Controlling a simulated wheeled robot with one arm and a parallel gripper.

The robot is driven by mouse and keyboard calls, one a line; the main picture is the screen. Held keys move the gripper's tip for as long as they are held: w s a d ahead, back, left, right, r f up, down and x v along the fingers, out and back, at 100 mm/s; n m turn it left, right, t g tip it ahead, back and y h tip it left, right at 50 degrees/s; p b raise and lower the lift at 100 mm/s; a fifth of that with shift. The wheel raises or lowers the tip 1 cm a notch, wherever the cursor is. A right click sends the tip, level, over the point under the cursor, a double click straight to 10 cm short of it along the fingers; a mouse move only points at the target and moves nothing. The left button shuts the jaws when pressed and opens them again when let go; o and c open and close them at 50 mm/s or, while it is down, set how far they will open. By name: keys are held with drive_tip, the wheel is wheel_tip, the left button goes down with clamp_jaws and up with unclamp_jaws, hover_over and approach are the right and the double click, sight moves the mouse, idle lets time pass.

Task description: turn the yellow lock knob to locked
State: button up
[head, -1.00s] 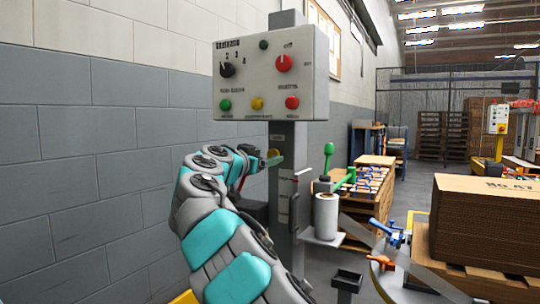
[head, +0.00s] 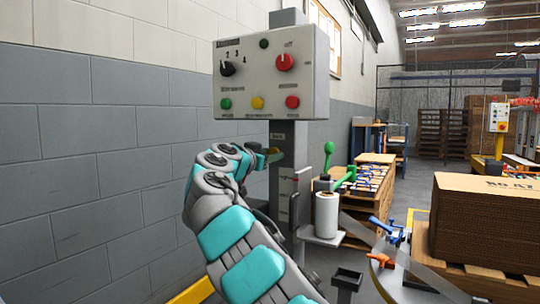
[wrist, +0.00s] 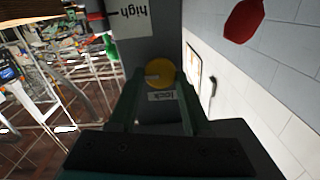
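The yellow lock knob (wrist: 160,72) is on the dark post in the wrist view, with a white label reading "lock" beside it. My gripper (wrist: 159,82) points at the post, with one green finger on each side of the knob. The fingers stand apart, and I see no clear contact with the knob. In the head view my gripper (head: 274,156) is at the post just below the control box.
A control box (head: 270,72) with a black selector, a red knob and several buttons is above my gripper. A bracket with a white roll (head: 326,214) stands right of the post. A block wall (head: 90,150) is on the left. A cardboard stack (head: 480,225) is at right.

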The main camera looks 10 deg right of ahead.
clamp_jaws()
drive_tip(key=shift+n, duration=0.4)
drive_tip(key=n+p, duration=0.2)
drive_tip(key=n, duration=0.1)
drive_tip(key=shift+r+n, duration=0.15)
drive_tip(key=shift+n, duration=0.25)
drive_tip(key=n+p, duration=0.2)
drive_tip(key=n, duration=0.2)
drive_tip(key=shift+a+n+p, duration=0.1)
drive_tip(key=shift+n+p, duration=0.2)
drive_tip(key=shift+p, duration=0.1)
drive_tip(key=n+p, duration=0.5)
drive_tip(key=n, duration=0.1)
drive_tip(key=shift+w+n, duration=0.1)
drive_tip(key=shift+n, duration=0.3)
drive_tip(key=shift+f+n+p, duration=0.25)
drive_tip(key=shift+n+p, duration=0.6)
drive_tip(key=shift+n, duration=0.15)
drive_tip(key=shift+a, duration=0.1)
